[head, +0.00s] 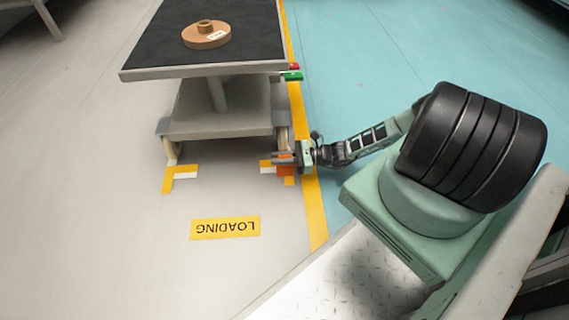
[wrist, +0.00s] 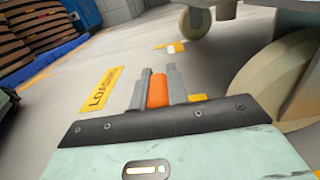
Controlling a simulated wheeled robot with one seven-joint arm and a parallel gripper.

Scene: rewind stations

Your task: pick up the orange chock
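The orange chock (wrist: 157,91) is between the two grey fingers of my gripper (wrist: 158,88) in the wrist view, with a finger against each side. My gripper looks shut on it. In the head view, my gripper (head: 284,158) reaches left to the cart's near right wheel, and the orange chock (head: 286,171) shows at and just below the fingers. It is low, close to the floor; I cannot tell whether it touches the floor. The cart's wheel (wrist: 280,75) is large on the right in the wrist view, a little apart from the chock.
The grey cart (head: 205,72) with a dark top carries a tan flanged disc (head: 206,35). Red and green buttons (head: 293,72) stick out from its right edge. Yellow corner marks and a LOADING sign (head: 225,228) lie on the floor. The floor left of the sign is clear.

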